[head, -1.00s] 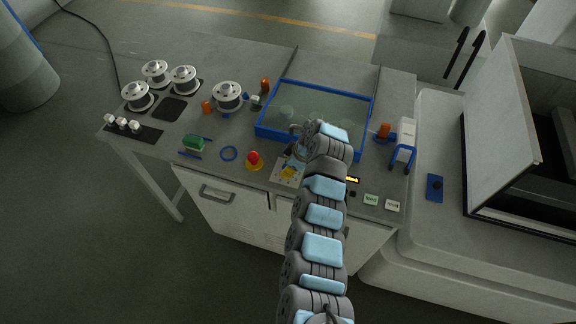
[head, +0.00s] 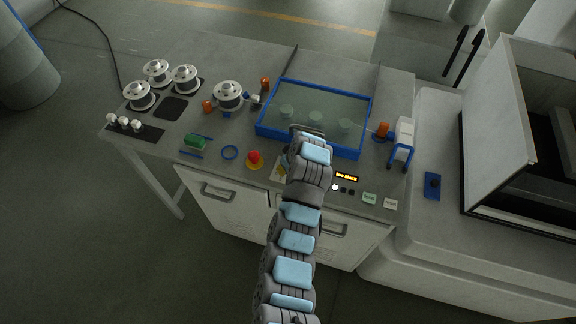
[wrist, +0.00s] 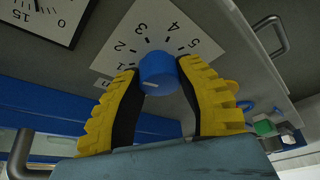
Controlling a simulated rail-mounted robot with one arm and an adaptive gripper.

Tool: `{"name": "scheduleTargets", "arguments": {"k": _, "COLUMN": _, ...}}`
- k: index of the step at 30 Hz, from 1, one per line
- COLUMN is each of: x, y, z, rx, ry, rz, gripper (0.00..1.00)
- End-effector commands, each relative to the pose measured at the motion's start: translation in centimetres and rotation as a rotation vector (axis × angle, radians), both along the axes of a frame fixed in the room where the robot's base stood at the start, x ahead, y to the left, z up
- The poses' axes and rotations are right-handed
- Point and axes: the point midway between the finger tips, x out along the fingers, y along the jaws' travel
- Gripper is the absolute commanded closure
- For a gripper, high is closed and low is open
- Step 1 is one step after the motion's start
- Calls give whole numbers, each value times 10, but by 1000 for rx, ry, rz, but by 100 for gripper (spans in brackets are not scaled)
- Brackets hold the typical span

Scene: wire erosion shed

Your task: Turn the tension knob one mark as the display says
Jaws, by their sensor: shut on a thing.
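The tension knob (wrist: 157,72) is a blue round knob with a white line on its face, on a white dial plate (wrist: 128,58) marked 1 to 5. In the wrist view the line points left, toward the side of the 1; I cannot tell the exact mark. My gripper (wrist: 159,68) has its yellow fingers shut on the knob from both sides. In the head view my arm hides the knob. The display (head: 346,177) is a small black panel with yellow text that seems to read "TOO SLACK"; it is blurred.
A white indicator (head: 335,187) and dark ones sit below the display. A red button (head: 254,157) on a yellow base and a blue ring (head: 229,153) lie left of my arm. A blue-framed tank (head: 264,133) stands behind. A gauge (wrist: 45,14) shows in the wrist view.

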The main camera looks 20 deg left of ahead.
Motion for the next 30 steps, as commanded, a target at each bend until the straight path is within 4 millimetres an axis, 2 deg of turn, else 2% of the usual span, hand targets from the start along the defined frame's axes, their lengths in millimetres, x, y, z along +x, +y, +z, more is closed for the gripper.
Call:
{"name": "scheduleTargets", "arguments": {"k": 13, "x": -1, "y": 0, "z": -2, "rx": -1, "ry": 1, "rz": -9, "gripper": 99}}
{"name": "scheduleTargets", "arguments": {"k": 14, "x": -1, "y": 0, "z": -2, "rx": -1, "ry": 1, "rz": -9, "gripper": 54}}
{"name": "scheduleTargets", "arguments": {"k": 16, "x": -1, "y": 0, "z": -2, "rx": -1, "ry": 1, "rz": -9, "gripper": 34}}
{"name": "scheduleTargets", "arguments": {"k": 30, "x": 0, "y": -2, "z": 6, "rx": 1, "ry": -4, "rz": -10, "gripper": 34}}
